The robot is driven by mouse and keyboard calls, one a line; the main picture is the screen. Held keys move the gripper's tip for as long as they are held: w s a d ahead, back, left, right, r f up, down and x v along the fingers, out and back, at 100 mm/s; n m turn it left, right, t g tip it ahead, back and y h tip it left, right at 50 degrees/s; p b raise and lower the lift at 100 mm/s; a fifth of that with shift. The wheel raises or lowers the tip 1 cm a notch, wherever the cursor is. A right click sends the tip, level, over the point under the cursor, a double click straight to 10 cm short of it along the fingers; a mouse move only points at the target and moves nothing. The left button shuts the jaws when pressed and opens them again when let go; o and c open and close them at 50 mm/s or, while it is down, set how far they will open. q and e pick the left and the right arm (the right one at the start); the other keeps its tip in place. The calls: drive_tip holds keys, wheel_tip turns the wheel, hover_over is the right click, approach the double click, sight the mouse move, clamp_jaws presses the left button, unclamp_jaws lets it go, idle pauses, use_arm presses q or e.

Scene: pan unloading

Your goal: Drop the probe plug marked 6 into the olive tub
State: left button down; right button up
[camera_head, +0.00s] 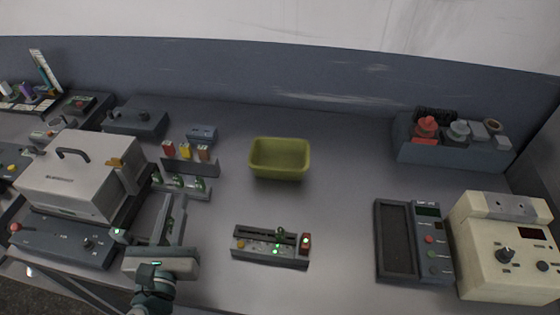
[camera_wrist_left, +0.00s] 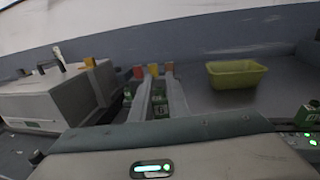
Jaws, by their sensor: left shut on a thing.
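The olive tub (camera_head: 280,173) stands in the middle of the bench, upright, and looks empty. It also shows at the right of the left wrist view (camera_wrist_left: 238,80). My left gripper (camera_head: 176,197) is at the small plug rack (camera_head: 196,193), left of the tub and nearer to me. In the left wrist view its two fingers (camera_wrist_left: 159,98) are shut on the green probe plug marked 6 (camera_wrist_left: 160,107). I cannot tell whether this plug is still seated in the rack. Other green plugs stand beside it. My right gripper is not in view.
A grey box instrument (camera_head: 75,178) is close on the left. Bench between rack and tub is clear.

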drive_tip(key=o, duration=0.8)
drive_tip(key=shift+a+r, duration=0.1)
use_arm(q)
drive_tip(key=w+d+r+p, duration=0.3)
drive_tip(key=w+d+p, duration=0.3)
drive_tip(key=w+d, duration=0.4)
drive_tip(key=w+d+r+h+p, duration=0.1)
drive_tip(key=w+d+r+p, duration=0.3)
drive_tip(key=w, duration=1.1)
drive_tip(key=d+p, duration=0.3)
drive_tip(key=d, duration=0.3)
drive_tip(key=shift+d+m, duration=0.3)
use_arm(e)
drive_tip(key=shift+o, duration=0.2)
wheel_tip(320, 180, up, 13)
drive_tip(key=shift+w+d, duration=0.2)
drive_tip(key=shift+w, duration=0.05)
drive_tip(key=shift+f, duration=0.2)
use_arm(q)
wheel_tip(320, 180, down, 6)
drive_tip(key=b, duration=0.7)
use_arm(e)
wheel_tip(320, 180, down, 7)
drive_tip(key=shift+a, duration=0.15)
use_arm(q)
drive_tip(key=shift+s, duration=0.1)
